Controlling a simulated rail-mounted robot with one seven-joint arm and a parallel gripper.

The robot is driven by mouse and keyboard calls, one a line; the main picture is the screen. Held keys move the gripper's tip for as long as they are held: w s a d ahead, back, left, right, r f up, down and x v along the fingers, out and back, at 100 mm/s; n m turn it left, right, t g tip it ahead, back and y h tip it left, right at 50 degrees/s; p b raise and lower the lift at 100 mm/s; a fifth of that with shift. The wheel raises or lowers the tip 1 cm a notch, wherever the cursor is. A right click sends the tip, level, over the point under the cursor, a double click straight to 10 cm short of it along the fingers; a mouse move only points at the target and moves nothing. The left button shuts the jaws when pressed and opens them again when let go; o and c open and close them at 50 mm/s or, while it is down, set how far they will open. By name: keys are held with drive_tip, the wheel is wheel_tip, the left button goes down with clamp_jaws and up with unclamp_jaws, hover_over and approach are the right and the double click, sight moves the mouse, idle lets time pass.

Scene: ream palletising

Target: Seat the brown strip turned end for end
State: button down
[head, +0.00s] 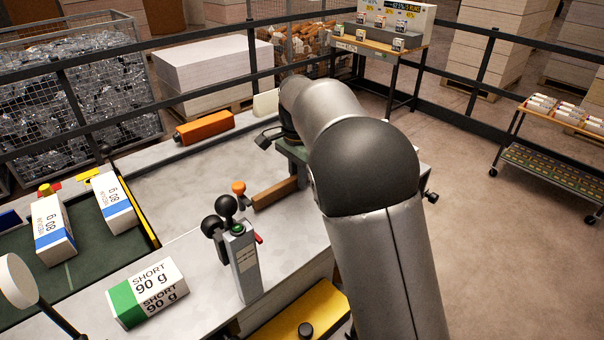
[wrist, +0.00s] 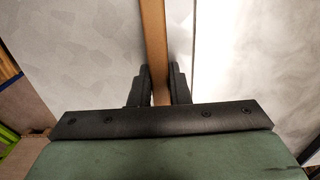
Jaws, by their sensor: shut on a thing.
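The brown strip (head: 274,193) is long and narrow and shows at the table, left of my arm in the head view. Its left end is beside an orange knob (head: 238,188); its right end is hidden behind my arm. In the wrist view the strip (wrist: 154,35) runs up the picture between the two dark fingers of my gripper (wrist: 160,80). The fingers are shut on it from both sides. My gripper's fingertips are hidden in the head view. I cannot tell whether the strip touches the table or sits in a seat.
A grey post with black ball knobs and a green button (head: 243,262) stands in front of the strip. A green-and-white ream (head: 148,292) lies on the metal table (head: 185,185). Two blue-and-white reams (head: 53,228) lie on the dark belt. An orange block (head: 204,127) lies at the back edge.

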drive_tip(key=shift+w+a+p, duration=0.85)
drive_tip(key=shift+w+p, duration=0.05)
drive_tip(key=shift+p, duration=0.05)
drive_tip(key=shift+f, duration=0.15)
idle(0.4)
drive_tip(key=c, duration=1.3)
unclamp_jaws()
